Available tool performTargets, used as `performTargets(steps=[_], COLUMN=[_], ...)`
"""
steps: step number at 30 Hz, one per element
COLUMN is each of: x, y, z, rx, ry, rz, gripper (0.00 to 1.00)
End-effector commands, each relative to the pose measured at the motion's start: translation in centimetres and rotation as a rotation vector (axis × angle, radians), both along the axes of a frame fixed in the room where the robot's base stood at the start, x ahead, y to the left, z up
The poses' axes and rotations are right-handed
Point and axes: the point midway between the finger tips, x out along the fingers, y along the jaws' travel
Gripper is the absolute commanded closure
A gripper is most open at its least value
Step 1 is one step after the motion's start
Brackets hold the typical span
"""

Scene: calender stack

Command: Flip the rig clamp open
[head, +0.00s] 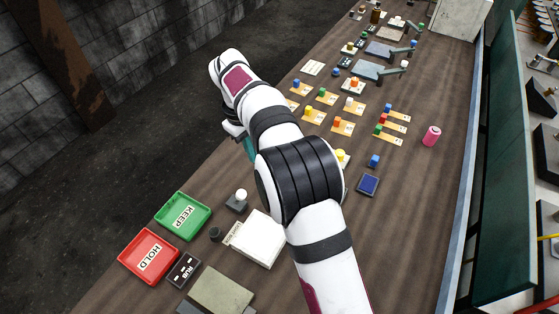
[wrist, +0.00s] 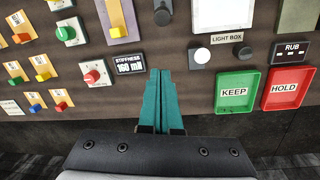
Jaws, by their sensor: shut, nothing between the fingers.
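My gripper (wrist: 160,74) shows as two teal fingers in the wrist view, shut together with nothing between them, over the counter's near edge. A sliver of teal finger (head: 249,150) shows beside my arm in the head view. No part is clearly readable as the rig clamp. Ahead of the fingers, in the wrist view, are a black display reading STIFFNESS 160 mN (wrist: 129,64), a red knob on a white base (wrist: 93,75), a grey strip (wrist: 122,22) and a black round part (wrist: 162,14) cut by the top edge. My arm hides the middle of the counter in the head view.
A green KEEP tray (wrist: 235,92) and red HOLD tray (wrist: 285,88) lie right of the fingers, with a light box (wrist: 222,14) behind. Several coloured pegs on yellow cards lie left. A pink cylinder (head: 431,136) stands near the counter's right side.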

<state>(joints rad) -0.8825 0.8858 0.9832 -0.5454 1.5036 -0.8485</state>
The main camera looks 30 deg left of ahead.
Motion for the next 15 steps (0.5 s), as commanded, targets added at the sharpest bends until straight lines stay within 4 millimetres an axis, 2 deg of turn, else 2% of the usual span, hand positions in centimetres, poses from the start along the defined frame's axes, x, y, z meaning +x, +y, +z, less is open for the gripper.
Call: performTargets(steps=[10, 15], x=[0.0, 0.2], y=[0.0, -0.2], z=[-0.3, -3.0], rx=[0.000, -0.002], ry=[0.000, 0.003], rz=[0.002, 0.000], gripper=[1.00, 1.00])
